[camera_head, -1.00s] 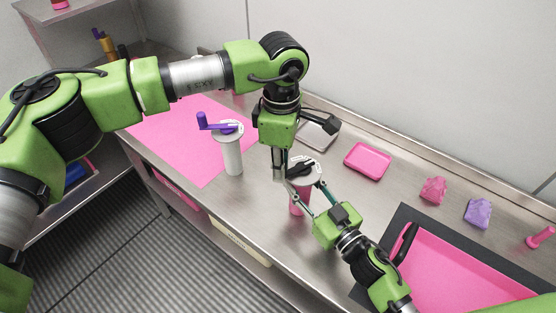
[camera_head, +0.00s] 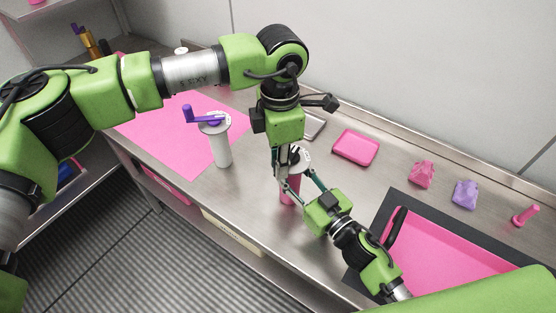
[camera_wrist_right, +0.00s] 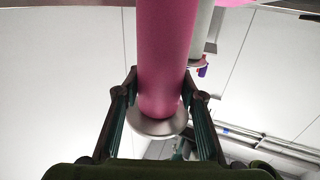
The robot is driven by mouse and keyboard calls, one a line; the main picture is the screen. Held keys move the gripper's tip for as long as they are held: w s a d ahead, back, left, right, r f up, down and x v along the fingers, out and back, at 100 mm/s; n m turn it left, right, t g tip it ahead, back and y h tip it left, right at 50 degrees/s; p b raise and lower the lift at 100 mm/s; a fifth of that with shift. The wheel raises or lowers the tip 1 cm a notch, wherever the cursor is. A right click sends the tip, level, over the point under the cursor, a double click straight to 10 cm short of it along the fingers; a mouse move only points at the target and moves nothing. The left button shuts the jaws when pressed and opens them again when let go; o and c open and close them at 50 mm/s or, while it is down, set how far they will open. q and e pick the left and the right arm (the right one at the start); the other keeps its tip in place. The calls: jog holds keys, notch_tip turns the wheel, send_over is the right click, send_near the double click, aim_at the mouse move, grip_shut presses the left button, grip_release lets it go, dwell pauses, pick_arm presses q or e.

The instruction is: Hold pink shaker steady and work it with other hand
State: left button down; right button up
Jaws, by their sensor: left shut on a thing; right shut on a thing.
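The pink shaker (camera_head: 287,196) stands upright on the metal counter, with a pink body and a pale top (camera_head: 303,160). My right gripper (camera_head: 297,187) is shut around its body from the front right; the right wrist view shows the fingers on either side of the pink body (camera_wrist_right: 162,60). My left gripper (camera_head: 284,176) points down from above at the near side of the shaker's top. It is shut on the shaker's crank handle, which its fingers mostly hide.
A white shaker (camera_head: 221,148) with a purple crank stands to the left, by a pink mat (camera_head: 180,135). A small pink tray (camera_head: 356,147), pink and purple lumps (camera_head: 422,174) and a large pink tray (camera_head: 450,258) lie right. A wall runs behind.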

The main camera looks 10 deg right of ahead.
jog(key=shift+a, duration=0.1)
pick_arm(q)
jog(key=c, duration=1.9)
grip_release()
notch_tip(320, 180, up, 12)
pick_arm(e)
jog(key=o, duration=1.4)
jog(key=shift+c, duration=0.2)
jog(key=shift+s, duration=0.1)
